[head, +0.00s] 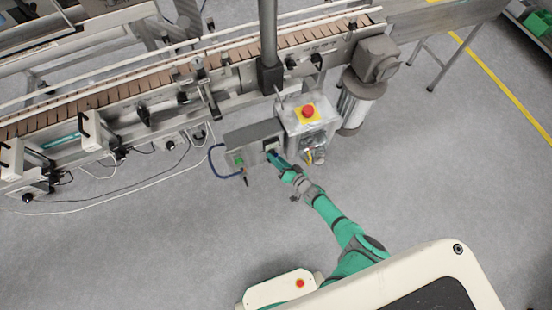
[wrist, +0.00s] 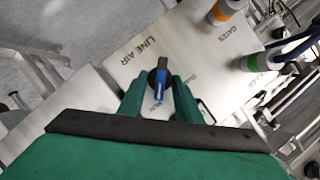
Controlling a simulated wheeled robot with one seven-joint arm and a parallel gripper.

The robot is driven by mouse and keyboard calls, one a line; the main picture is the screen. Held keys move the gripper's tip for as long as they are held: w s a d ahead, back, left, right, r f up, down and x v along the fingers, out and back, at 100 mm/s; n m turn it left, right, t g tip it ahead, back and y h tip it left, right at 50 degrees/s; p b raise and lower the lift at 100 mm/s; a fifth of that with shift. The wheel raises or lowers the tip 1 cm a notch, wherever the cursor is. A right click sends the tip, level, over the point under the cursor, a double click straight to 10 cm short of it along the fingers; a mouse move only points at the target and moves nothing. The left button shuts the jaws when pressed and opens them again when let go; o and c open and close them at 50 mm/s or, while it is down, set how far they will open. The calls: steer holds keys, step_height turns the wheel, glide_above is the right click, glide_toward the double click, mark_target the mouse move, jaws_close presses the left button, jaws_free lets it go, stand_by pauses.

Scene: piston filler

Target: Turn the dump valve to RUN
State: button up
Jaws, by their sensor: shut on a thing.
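The dump valve's handle (wrist: 159,82), black with a blue lever, stands on a pale metal panel (wrist: 120,62) marked LINE AIR in the wrist view. My gripper (wrist: 159,90) has its two green fingers on either side of the handle and is shut on it. The lever points down the picture, toward my palm. Small lettering beside it is partly hidden by the fingers, so I cannot read the RUN mark. In the head view my gripper (head: 273,156) is at the control box (head: 250,137) below the conveyor; the handle is hidden there.
An orange-banded post (wrist: 222,14) and a green-banded post (wrist: 258,62) stand right of the handle, near lettering reading GATES. A box with a red emergency button (head: 308,111) stands right of my gripper. The conveyor (head: 180,75) runs behind. Floor (head: 150,250) in front is clear.

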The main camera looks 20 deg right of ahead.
steer(key=o, duration=1)
steer(key=shift+o, duration=0.2)
steer(key=shift+s, duration=0.15)
steer(key=v, duration=1)
steer(key=shift+s+d, duration=0.15)
steer(key=shift+s, duration=0.1)
